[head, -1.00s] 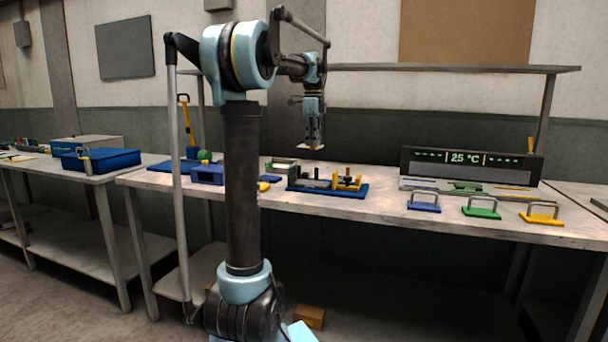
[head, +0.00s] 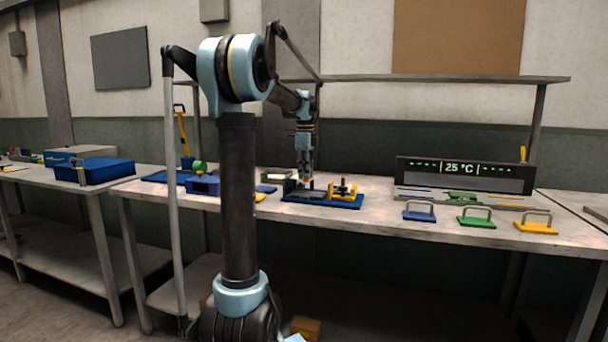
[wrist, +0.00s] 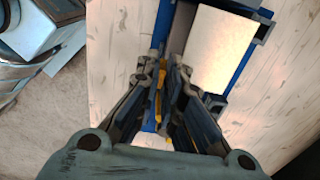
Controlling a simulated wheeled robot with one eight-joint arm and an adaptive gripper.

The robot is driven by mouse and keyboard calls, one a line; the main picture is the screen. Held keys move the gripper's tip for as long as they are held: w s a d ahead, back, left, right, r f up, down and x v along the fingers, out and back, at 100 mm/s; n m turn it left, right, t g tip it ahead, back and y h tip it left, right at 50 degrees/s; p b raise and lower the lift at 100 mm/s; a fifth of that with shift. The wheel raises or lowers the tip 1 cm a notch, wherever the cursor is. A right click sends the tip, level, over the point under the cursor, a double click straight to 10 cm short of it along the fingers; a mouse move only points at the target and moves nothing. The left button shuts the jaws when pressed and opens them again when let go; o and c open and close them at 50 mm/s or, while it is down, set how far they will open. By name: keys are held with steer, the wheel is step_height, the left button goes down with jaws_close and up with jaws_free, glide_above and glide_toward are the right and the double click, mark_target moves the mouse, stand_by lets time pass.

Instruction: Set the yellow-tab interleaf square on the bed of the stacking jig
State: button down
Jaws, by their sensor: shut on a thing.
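The stacking jig has a blue base (head: 345,203) with dark blocks and yellow clamps (head: 343,190), and sits at the middle of the bench. My gripper (head: 306,187) points down over the left part of the jig, its tips low at the bed. In the wrist view my gripper (wrist: 166,66) is shut, with a sliver of yellow between the fingers. A plain cream square (wrist: 222,48), seemingly the interleaf, lies to the right of the fingers, between dark grey corner pieces over the blue base. The fingers hide its near side, and I cannot tell whether it lies flat on the bed.
Blue (head: 419,215), green (head: 476,221) and yellow (head: 536,227) handled plates stand at the bench's front right. A display reading 25 °C (head: 465,176) stands behind them. A blue box (head: 204,185) is left of the jig. Bare bench lies just right of the jig.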

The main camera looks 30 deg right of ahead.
steer(key=shift+f, duration=0.15)
steer(key=c, duration=2.2)
jaws_free()
steer(key=o, duration=0.5)
step_height(320, 180, up, 12)
steer(key=shift+r, duration=0.15)
